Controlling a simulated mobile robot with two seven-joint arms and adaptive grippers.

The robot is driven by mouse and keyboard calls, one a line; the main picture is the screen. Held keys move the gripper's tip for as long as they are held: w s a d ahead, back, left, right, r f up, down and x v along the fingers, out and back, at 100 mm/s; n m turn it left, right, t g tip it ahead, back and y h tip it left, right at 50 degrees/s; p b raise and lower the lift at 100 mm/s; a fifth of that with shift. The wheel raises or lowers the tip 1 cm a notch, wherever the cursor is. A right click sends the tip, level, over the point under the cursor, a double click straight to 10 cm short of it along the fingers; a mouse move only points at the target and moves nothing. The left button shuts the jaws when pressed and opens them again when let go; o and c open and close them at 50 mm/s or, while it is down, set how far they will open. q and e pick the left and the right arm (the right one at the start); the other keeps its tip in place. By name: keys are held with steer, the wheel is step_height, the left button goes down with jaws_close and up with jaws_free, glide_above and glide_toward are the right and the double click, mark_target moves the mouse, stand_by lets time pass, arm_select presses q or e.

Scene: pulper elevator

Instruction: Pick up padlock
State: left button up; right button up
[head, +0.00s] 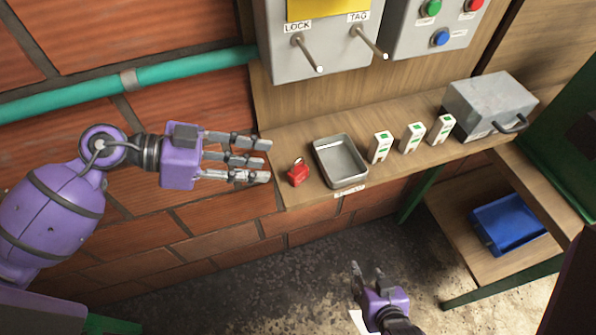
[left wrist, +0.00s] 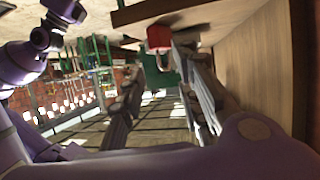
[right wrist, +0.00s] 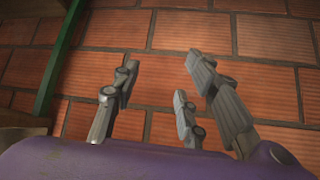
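The red padlock (head: 298,172) stands on the wooden shelf (head: 285,145) near its left end, just left of a grey metal tray. In the left wrist view the red padlock (left wrist: 159,38) shows at the top, just beyond the fingers. My left gripper (head: 268,161) is open, its fingers pointing right toward the padlock, with a small gap between fingertips and padlock. In the left wrist view its fingers (left wrist: 165,100) are spread with nothing between them. My right gripper (head: 367,270) is low in front of the shelf, open and empty; its spread fingers also show in the right wrist view (right wrist: 160,85).
The grey tray (head: 340,160) stands close right of the padlock. Several white boxes (head: 411,138) and a grey metal case (head: 489,103) stand further right. Two pegs under LOCK and TAG labels (head: 308,55) stick out above the shelf. A blue bin (head: 508,222) sits lower right.

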mark_target(292, 171)
arm_select(q)
steer(key=b+x, duration=0.1)
steer(key=x, duration=0.1)
steer(key=f+b+x, duration=0.1)
steer(key=x, duration=0.2)
steer(key=shift+a+b, duration=0.15)
steer(key=shift+b, duration=0.25)
steer(key=shift+d, duration=0.55)
steer(key=shift+w+r, duration=0.1)
steer(key=shift+c, duration=0.9)
steer(key=c, duration=0.5)
jaws_close()
steer(key=shift+r, duration=0.1)
arm_select(e)
steer(key=f, duration=0.1)
steer(key=s+d+f, duration=0.1)
steer(key=s+f, duration=0.1)
steer(key=shift+s+d+f, duration=0.15)
steer(key=shift+s+d, duration=0.05)
steer(key=shift+d, duration=0.05)
